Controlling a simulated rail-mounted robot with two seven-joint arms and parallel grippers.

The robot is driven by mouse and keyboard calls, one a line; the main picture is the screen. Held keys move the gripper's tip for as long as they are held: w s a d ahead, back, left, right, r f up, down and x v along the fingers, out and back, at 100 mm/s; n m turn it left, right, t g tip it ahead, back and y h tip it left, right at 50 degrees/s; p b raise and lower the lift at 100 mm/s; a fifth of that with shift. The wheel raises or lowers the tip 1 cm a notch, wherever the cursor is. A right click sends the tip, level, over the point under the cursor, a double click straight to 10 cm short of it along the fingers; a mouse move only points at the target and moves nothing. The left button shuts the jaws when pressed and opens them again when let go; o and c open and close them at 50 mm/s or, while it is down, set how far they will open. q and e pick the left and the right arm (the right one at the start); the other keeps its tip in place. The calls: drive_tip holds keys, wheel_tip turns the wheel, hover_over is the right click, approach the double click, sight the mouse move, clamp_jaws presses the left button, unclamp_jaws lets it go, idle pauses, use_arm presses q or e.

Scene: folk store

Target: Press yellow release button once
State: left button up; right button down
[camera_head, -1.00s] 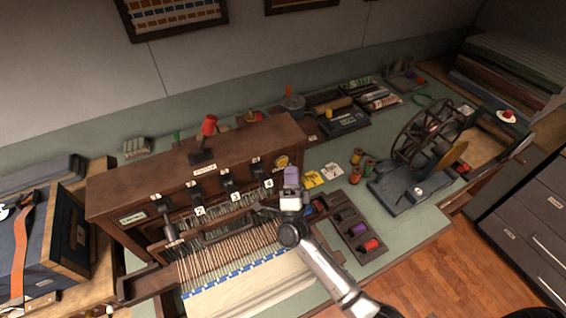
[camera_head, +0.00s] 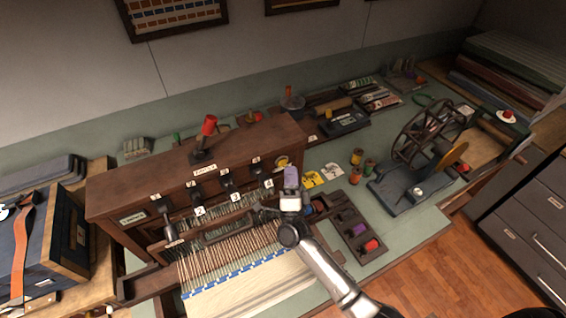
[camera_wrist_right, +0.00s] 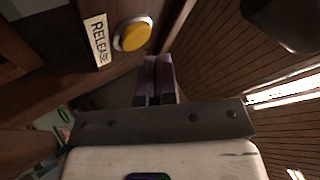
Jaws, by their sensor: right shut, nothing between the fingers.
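The yellow release button (camera_wrist_right: 132,36) is a round disc in a pale ring on the wooden loom frame (camera_head: 240,155), beside a white label (camera_wrist_right: 98,38) reading RELEASE. In the head view the button (camera_head: 282,161) shows partly, just above my right gripper (camera_head: 291,172). In the wrist view the dark purple fingertips (camera_wrist_right: 155,68) are shut together and empty, a little below and right of the button. They look apart from it, though the exact gap is hard to judge. My left gripper is not in view.
Numbered levers (camera_head: 228,182) line the loom front left of my right gripper. Warp threads (camera_head: 215,262) spread below them. A spool tray (camera_head: 358,232) and a winding wheel (camera_head: 425,135) stand to the right. A red-topped lever (camera_head: 208,127) rises from the loom top.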

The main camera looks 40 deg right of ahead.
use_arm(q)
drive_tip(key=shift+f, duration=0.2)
use_arm(e)
drive_tip(key=shift+w, duration=0.25)
idle(0.4)
drive_tip(key=shift+w, duration=0.2)
use_arm(q)
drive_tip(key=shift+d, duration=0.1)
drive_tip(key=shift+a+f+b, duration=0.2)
drive_tip(key=shift+b, duration=0.2)
use_arm(e)
drive_tip(key=shift+w+d, duration=0.1)
drive_tip(key=shift+w, duration=0.05)
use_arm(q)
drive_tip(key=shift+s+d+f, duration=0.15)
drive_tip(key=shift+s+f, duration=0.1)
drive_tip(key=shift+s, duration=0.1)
use_arm(e)
drive_tip(key=shift+w+d+f, duration=0.1)
drive_tip(key=shift+f, duration=0.2)
use_arm(q)
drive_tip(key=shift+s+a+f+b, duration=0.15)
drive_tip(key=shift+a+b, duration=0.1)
drive_tip(key=shift+b, duration=0.1)
use_arm(e)
drive_tip(key=shift+f, duration=0.1)
idle(0.5)
